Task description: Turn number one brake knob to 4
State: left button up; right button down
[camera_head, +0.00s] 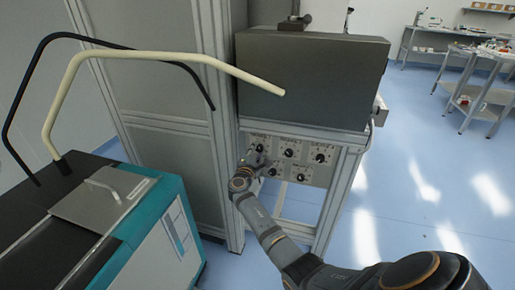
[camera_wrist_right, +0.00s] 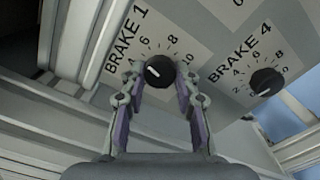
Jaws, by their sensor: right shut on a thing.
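The number one brake knob (camera_wrist_right: 160,70) is black and round with a white pointer mark, on a panel labelled BRAKE 1. My right gripper (camera_wrist_right: 160,77) is shut on this knob, one finger on each side. In the head view my right gripper (camera_head: 257,162) is at the left part of the knob panel (camera_head: 305,165). My left gripper is not in view.
The BRAKE 4 knob (camera_wrist_right: 266,81) is to the right in the wrist view. A dark box (camera_head: 310,75) sits above the panel on a metal frame. A teal and black machine (camera_head: 150,245) with bent rails stands left. Open blue floor (camera_head: 400,190) lies right.

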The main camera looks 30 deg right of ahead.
jog(key=n+p, duration=0.2)
jog(key=n, duration=0.2)
pick_arm(q)
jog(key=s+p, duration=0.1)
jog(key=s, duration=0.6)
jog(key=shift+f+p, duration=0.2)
jog(key=shift+p, duration=0.15)
pick_arm(e)
jog(key=shift+s+f+n, duration=0.1)
jog(key=shift+f+n, duration=0.05)
jog(key=shift+n, duration=1.75)
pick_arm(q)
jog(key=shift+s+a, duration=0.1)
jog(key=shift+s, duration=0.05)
pick_arm(e)
jog(key=c, duration=1)
grip_release()
